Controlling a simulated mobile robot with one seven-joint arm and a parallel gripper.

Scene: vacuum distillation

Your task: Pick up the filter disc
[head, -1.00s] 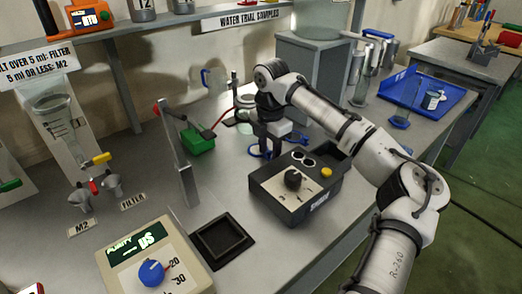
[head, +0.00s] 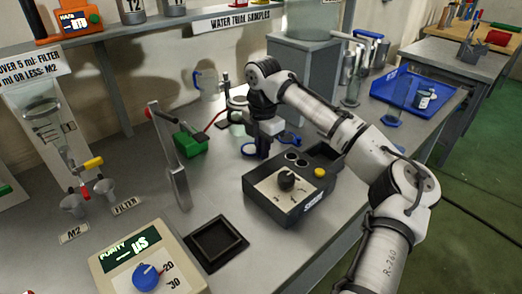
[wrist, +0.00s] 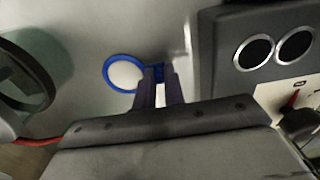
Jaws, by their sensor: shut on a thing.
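The filter disc, a white round with a blue rim (wrist: 124,73), shows in the wrist view just left of my fingertips. A short blue tab on its right side sits between the fingers. My gripper (wrist: 160,76) is shut on this tab. I cannot tell whether the disc touches the bench.
A dark box with a knob and two round sockets (head: 292,188) stands close to the right of my gripper. A green block (head: 190,143) with a red cable lies to the left. Behind stands a grey cabinet (head: 312,75). A blue tray (head: 410,92) is at the right.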

